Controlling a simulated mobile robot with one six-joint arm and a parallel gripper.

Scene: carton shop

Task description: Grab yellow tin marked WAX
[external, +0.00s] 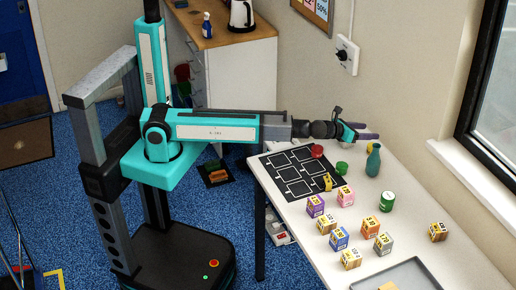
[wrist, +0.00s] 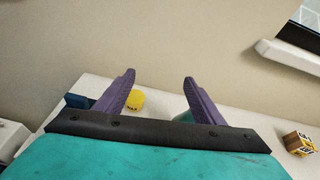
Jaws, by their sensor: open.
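The yellow tin (wrist: 136,100) stands on the white table near the wall in the wrist view, with dark lettering on its side that is too small to read surely. It shows just right of my left finger, beyond it. My gripper (wrist: 158,80) has purple fingers spread wide with nothing held between them. In the external view my gripper (external: 369,133) reaches out over the back of the table, above the teal bottle.
The teal bottle (external: 374,161) stands close to my gripper. A green tin (external: 387,201), red tin (external: 317,151) and several small cartons (external: 340,238) stand on the table. A blue object (wrist: 78,101) is left of the yellow tin. A grey tray (external: 418,270) lies in front.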

